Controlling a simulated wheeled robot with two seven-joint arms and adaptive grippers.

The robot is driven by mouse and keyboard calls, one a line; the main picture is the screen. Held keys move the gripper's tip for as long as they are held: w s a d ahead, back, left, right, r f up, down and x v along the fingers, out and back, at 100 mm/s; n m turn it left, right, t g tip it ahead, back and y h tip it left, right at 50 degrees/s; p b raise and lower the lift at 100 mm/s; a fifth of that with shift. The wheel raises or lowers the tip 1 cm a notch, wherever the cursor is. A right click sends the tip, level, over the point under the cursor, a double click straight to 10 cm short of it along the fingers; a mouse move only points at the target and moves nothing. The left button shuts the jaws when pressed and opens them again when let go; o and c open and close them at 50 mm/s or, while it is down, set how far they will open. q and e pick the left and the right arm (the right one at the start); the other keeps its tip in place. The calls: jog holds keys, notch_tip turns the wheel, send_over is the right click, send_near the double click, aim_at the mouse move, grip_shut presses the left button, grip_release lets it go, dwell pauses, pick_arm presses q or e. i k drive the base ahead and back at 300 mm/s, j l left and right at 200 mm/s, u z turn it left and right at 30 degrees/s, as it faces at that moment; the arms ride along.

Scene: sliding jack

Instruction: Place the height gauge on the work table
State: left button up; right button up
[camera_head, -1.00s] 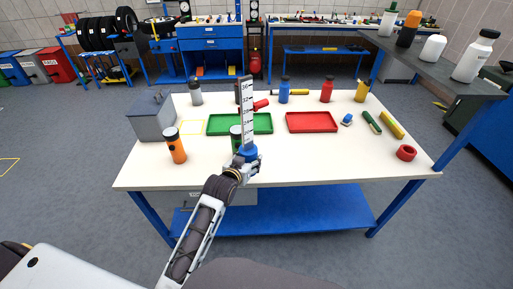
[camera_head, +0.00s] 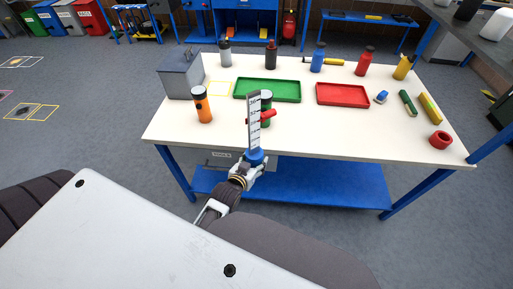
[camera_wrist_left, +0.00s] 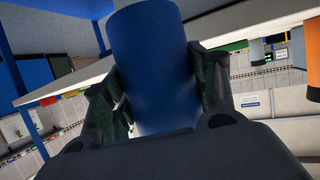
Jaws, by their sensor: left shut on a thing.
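The height gauge is a pale upright scale (camera_head: 254,112) with dark markings, a red arm on its right side and a blue round base (camera_head: 255,157). My left gripper (camera_head: 251,162) is shut on the blue base, just in front of the near edge of the white work table (camera_head: 330,135). The gauge stands almost upright and overlaps the table in the head view. In the left wrist view the blue base (camera_wrist_left: 155,70) fills the space between the two fingers. My right gripper is not in view.
A dark green bottle stands partly hidden behind the gauge. An orange bottle (camera_head: 202,105) and grey box (camera_head: 181,78) are at the left. A green tray (camera_head: 267,99) and red tray (camera_head: 342,104) lie further back. A red ring (camera_head: 440,140) is at right. The front middle right is clear.

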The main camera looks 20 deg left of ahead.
aim_at(222, 88)
jog(key=u, duration=3.1)
jog(key=i+l+u, duration=0.1)
jog(key=i+u, duration=0.15)
jog(key=i, duration=1.2)
